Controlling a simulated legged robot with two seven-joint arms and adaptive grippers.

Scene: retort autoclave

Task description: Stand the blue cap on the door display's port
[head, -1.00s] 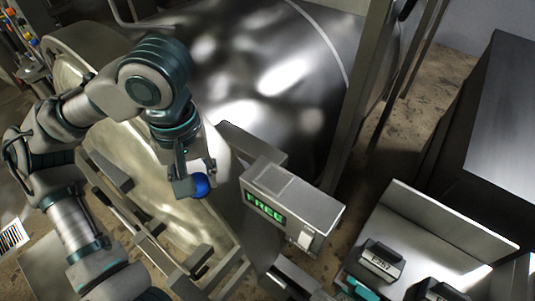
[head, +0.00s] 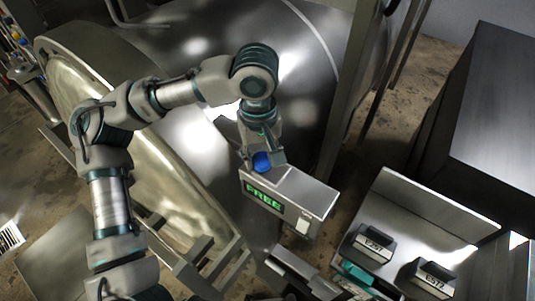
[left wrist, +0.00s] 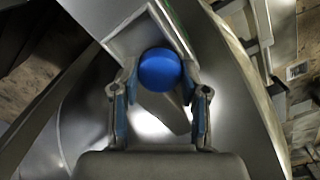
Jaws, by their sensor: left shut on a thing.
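The blue cap (head: 262,162) is held between the fingers of my left gripper (head: 264,160), just above or at the top of the door display (head: 310,195). The display is a grey box with a green "FREE" screen on its front. In the left wrist view the cap (left wrist: 160,70) sits between the two fingertips of the left gripper (left wrist: 160,82), with the display's top (left wrist: 128,40) behind it. I cannot tell whether the cap touches the display. The port is not visible. My right gripper is not in view.
A large metal vessel (head: 190,85) stands behind, with its round door (head: 120,110) at left. A metal tray (head: 440,215) at lower right holds black labelled blocks (head: 374,244) and a teal item (head: 358,273). A dark cabinet (head: 490,110) stands at right.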

